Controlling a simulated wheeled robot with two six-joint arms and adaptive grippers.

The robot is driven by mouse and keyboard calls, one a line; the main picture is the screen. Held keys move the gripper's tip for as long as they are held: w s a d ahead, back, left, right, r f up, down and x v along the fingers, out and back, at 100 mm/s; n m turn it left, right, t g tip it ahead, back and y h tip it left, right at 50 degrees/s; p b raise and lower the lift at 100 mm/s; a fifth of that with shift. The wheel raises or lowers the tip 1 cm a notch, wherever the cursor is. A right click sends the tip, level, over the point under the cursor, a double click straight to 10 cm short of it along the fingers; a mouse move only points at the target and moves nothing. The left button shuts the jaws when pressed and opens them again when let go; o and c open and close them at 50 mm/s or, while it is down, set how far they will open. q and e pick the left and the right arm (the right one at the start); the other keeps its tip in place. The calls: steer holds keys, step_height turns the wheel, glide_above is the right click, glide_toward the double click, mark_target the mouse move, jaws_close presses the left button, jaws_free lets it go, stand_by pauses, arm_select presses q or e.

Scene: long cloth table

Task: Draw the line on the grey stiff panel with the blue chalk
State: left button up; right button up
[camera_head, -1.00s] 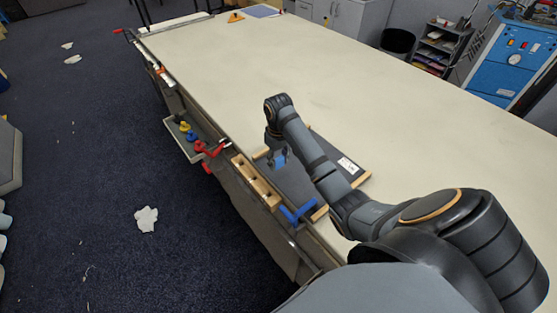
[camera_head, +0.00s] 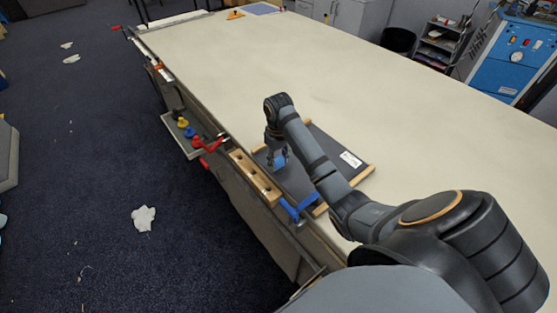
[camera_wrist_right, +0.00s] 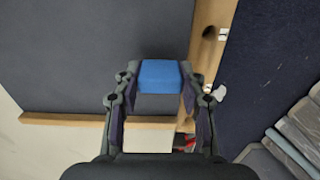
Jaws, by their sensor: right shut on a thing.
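The grey stiff panel (camera_head: 326,145) lies on the near left part of the table, with wooden strips at its ends and a white label. In the right wrist view the panel (camera_wrist_right: 80,50) looks plain dark grey. My right gripper (camera_head: 277,158) is over the panel near its left long edge. In the right wrist view the right gripper (camera_wrist_right: 160,88) is shut on the blue chalk (camera_wrist_right: 160,76), a block held between both fingertips. I cannot tell whether the chalk touches the panel. My left gripper is not in view.
A wooden block with holes (camera_head: 256,177) and a blue clamp (camera_head: 299,208) sit along the table edge beside the panel. The pale tabletop (camera_head: 400,120) is clear beyond the panel.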

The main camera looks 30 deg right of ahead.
steer(key=shift+f, duration=0.45)
steer(key=shift+d, duration=0.15)
steer(key=shift+d+r+p, duration=0.15)
steer(key=shift+d+p, duration=0.55)
steer(key=shift+d, duration=0.25)
steer(key=shift+w+d+p, duration=0.1)
steer(key=shift+d+p, duration=0.3)
steer(key=shift+d, duration=0.6)
steer(key=shift+d+f+p, duration=0.2)
steer(key=shift+d+p, duration=0.1)
steer(key=shift+d, duration=0.65)
